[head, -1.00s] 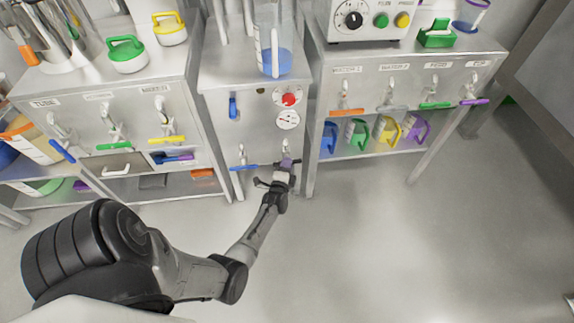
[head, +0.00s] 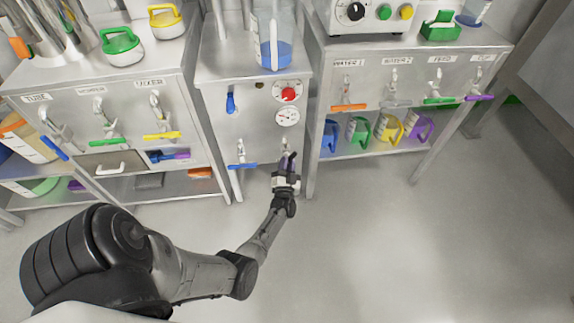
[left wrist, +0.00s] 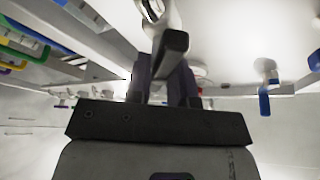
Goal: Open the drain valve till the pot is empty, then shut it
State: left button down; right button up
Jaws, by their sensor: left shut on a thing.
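My left gripper (head: 287,170) is at the lower right of the front of the middle steel cabinet (head: 215,125), shut on a valve handle there. In the left wrist view the dark handle (left wrist: 174,42) stands between the two fingers, below a pale metal valve body (left wrist: 160,12). In the head view the gripper hides most of this handle. A clear vessel (head: 272,40) with blue liquid in its bottom stands on top of this cabinet. I cannot tell whether liquid is flowing. My right gripper is not in view.
A blue-handled valve (head: 242,160) sits just left of my gripper. Above are a red knob (head: 288,95) and a round gauge (head: 287,117). Cabinets with coloured valve handles flank both sides; jugs fill the right shelf (head: 345,156). The floor (head: 400,240) in front is clear.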

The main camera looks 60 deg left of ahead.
pick_arm(q)
jog(key=shift+f+n+g+y, duration=0.1)
jog(key=shift+n+g+y, duration=0.45)
jog(key=shift+n, duration=1)
jog(key=shift+r+n+g+y, duration=0.1)
jog(key=shift+n+g+y, duration=0.45)
jog(key=shift+n, duration=1.05)
jog(key=shift+f+n+g+y, duration=0.1)
jog(key=shift+n+g+y, duration=0.2)
jog(key=shift+n+g, duration=0.9)
jog(key=shift+n, duration=0.55)
jog(key=c, duration=1)
grip_release()
jog(key=shift+c, duration=0.2)
jog(key=shift+d, duration=0.1)
